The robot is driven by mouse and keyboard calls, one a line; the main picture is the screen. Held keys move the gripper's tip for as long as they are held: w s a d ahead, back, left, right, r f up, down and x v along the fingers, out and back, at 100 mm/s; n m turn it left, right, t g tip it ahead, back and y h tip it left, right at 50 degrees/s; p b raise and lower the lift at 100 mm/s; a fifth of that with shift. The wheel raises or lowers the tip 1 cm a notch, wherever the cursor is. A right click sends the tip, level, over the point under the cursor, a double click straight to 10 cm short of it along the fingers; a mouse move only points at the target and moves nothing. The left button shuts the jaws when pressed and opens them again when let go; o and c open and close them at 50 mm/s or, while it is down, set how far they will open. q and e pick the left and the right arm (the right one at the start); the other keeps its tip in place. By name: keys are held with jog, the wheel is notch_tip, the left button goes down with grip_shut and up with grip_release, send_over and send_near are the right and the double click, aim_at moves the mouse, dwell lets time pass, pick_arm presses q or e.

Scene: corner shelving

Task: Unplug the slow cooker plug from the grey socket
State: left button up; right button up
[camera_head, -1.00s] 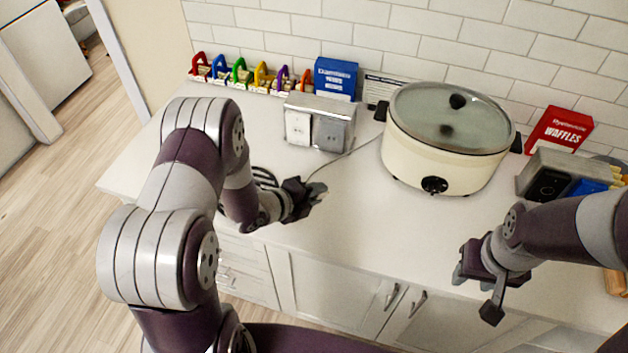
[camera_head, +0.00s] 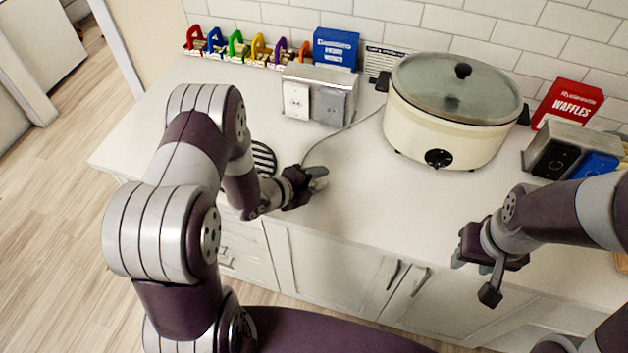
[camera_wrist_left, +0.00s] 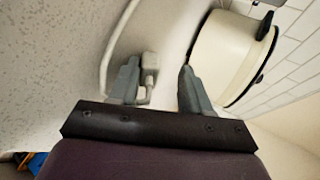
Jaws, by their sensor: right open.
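The socket box stands against the back wall, with a white socket (camera_head: 296,100) on its left and the grey socket (camera_head: 333,106) on its right. I see no plug in the grey socket's face. The cream slow cooker (camera_head: 440,125) stands to its right, and its thin cord runs to my left gripper (camera_head: 318,178), low over the counter's front. In the left wrist view, the pale plug (camera_wrist_left: 149,68) is between the fingers of that gripper (camera_wrist_left: 158,85), close by the left finger and with a gap to the right one. My right gripper (camera_head: 475,268) is open and empty at the counter's front edge.
A row of coloured-handled items (camera_head: 245,50), a blue box (camera_head: 335,48) and a small sign (camera_head: 385,60) line the back wall. The counter's front middle (camera_head: 375,200) is clear.

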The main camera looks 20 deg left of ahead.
pick_arm(q)
jog(key=shift+s+f, duration=0.25)
